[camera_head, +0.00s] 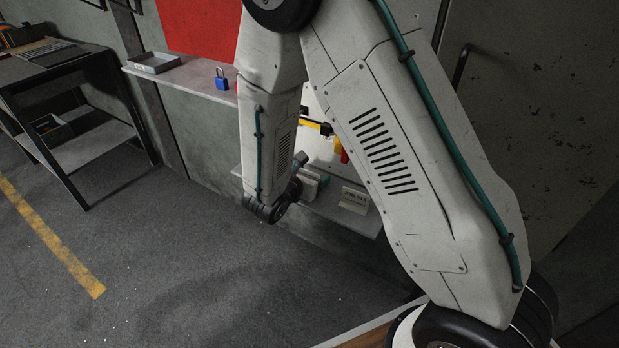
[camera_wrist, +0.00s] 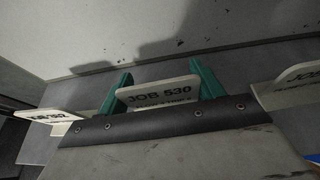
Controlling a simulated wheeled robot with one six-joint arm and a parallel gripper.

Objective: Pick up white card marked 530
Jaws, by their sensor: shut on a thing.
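The white card marked JOB 530 (camera_wrist: 158,96) stands between the two teal fingers of my gripper (camera_wrist: 160,86) in the wrist view. The fingers are shut on its left and right edges. Its smaller lower line is partly hidden by the dark edge of my gripper.
Another white card (camera_wrist: 48,115) is left of my gripper, and a third (camera_wrist: 288,86) is to the right. One card (camera_head: 355,200) shows on the low shelf (camera_head: 340,217). A blue padlock (camera_head: 222,83) and grey tray (camera_head: 155,63) sit on the upper ledge.

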